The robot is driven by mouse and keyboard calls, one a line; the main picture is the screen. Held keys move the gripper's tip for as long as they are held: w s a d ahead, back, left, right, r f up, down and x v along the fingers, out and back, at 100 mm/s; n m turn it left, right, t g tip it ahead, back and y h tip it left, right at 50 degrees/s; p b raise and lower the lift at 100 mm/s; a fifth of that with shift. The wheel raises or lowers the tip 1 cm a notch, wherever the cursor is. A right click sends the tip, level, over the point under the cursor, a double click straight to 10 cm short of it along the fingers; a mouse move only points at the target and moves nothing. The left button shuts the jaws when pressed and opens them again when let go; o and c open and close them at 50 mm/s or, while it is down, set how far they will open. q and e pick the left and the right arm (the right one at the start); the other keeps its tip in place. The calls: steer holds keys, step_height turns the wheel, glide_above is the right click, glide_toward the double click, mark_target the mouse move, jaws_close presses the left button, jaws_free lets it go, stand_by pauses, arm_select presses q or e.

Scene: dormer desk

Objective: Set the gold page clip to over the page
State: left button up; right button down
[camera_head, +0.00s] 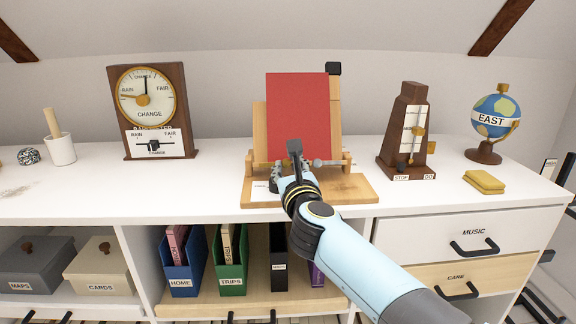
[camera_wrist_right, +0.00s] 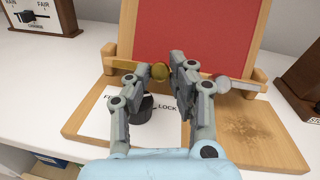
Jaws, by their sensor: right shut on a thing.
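The gold page clip is a short gold bar with a round gold knob (camera_wrist_right: 159,72) at the ledge of the wooden book stand (camera_wrist_right: 92,108). Its bar points left along the ledge in the right wrist view. The red page or cover (camera_head: 297,115) leans upright on the stand; it also shows in the wrist view (camera_wrist_right: 200,30). My right gripper (camera_head: 292,158) is at the ledge, in front of the red sheet, shut on the gold clip at its knob. Its fingers hide part of the clip. My left gripper is out of view.
A silver clip (camera_wrist_right: 222,80) lies on the ledge to the right, close to my gripper. A black knob (camera_wrist_right: 141,109) by a LOCK label stands below. A barometer (camera_head: 150,110) is left, a metronome (camera_head: 407,135) and yellow cloth (camera_head: 484,182) right.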

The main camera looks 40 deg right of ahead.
mark_target(285, 165)
steer(key=r+n+y+p, duration=0.1)
steer(key=n+p, duration=0.1)
steer(key=p, duration=0.2)
steer(key=w+r+n+y+p, duration=0.1)
steer(key=n+p, duration=0.2)
steer(key=r+n+y+p, duration=0.1)
steer(key=r+n+p, duration=0.1)
steer(key=p, duration=0.2)
steer(key=shift+w+d+n+y+p, duration=0.15)
steer(key=shift+w+n+y+p, duration=0.1)
steer(key=shift+n+y+p, duration=0.15)
steer(key=w+n+g+y+p, duration=0.1)
steer(key=n+p, duration=0.2)
steer(key=p, duration=0.1)
steer(key=a+r+n+g+y+p, duration=0.1)
steer(key=n+p, duration=0.2)
steer(key=p, duration=0.1)
steer(key=w+a+r+n+g+y+p, duration=0.1)
steer(key=n+p, duration=0.2)
steer(key=p, duration=0.2)
steer(key=shift+w+r, duration=0.1)
steer(key=shift+w, duration=0.25)
steer(key=shift+w+a+n+g+p, duration=0.2)
steer(key=shift+a+n+g+p, duration=0.1)
steer(key=shift+n+p, duration=0.45)
steer(key=shift+w+a+n+g+p, duration=0.2)
steer(key=shift+a+n+g+p, duration=0.1)
steer(key=shift+n+p, duration=0.45)
